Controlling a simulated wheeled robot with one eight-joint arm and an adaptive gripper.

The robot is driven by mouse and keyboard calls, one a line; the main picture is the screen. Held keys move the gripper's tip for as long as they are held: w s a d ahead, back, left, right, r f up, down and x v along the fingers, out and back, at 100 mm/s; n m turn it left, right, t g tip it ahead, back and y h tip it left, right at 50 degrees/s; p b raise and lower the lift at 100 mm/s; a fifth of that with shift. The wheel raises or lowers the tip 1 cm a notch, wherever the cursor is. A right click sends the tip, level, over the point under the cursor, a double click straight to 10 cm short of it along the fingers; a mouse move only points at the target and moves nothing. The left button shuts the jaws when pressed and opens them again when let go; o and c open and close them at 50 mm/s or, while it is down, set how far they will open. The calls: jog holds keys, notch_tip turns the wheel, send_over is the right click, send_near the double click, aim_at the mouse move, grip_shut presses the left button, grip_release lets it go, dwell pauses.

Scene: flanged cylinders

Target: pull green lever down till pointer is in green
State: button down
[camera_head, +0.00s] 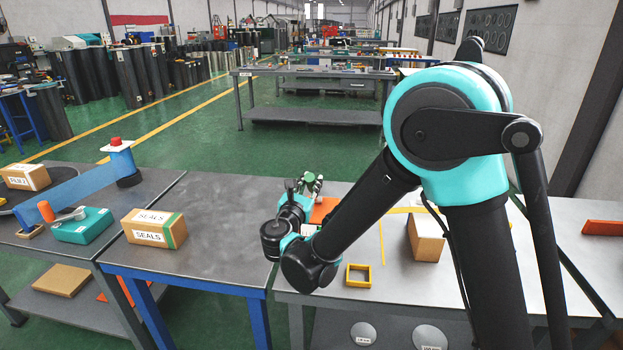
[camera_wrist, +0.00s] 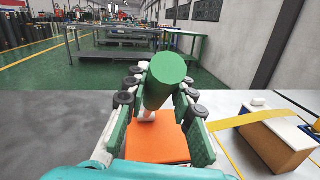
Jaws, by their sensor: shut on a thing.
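The green lever (camera_wrist: 168,80) shows in the wrist view as a thick green cylinder between the two fingers of my gripper (camera_wrist: 160,92). The fingers are shut on it from both sides, near its upper end. An orange block (camera_wrist: 157,140) lies below it, behind the fingers. In the head view the green lever end (camera_head: 309,178) shows above my gripper (camera_head: 307,186), and the orange block (camera_head: 324,210) is partly hidden by my arm. No pointer or green zone can be made out in either view.
A small yellow square frame (camera_head: 358,275) and a cardboard box (camera_head: 426,238) stand on the right bench. A SEALS box (camera_head: 154,229), a teal box (camera_head: 82,226) and a blue-and-white fixture (camera_head: 121,158) are at left. The middle bench top is mostly clear.

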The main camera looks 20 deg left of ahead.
jog(key=shift+s+d+f+t, duration=0.1)
jog(key=shift+s+f+t, duration=0.2)
jog(key=shift+s+f, duration=0.05)
jog(key=c, duration=1.3)
grip_release()
jog(key=shift+o, duration=0.2)
jog(key=s+f, duration=0.1)
jog(key=s, duration=1.1)
jog(key=shift+d+f, duration=0.25)
jog(key=shift+d, duration=0.2)
jog(key=shift+w, duration=0.15)
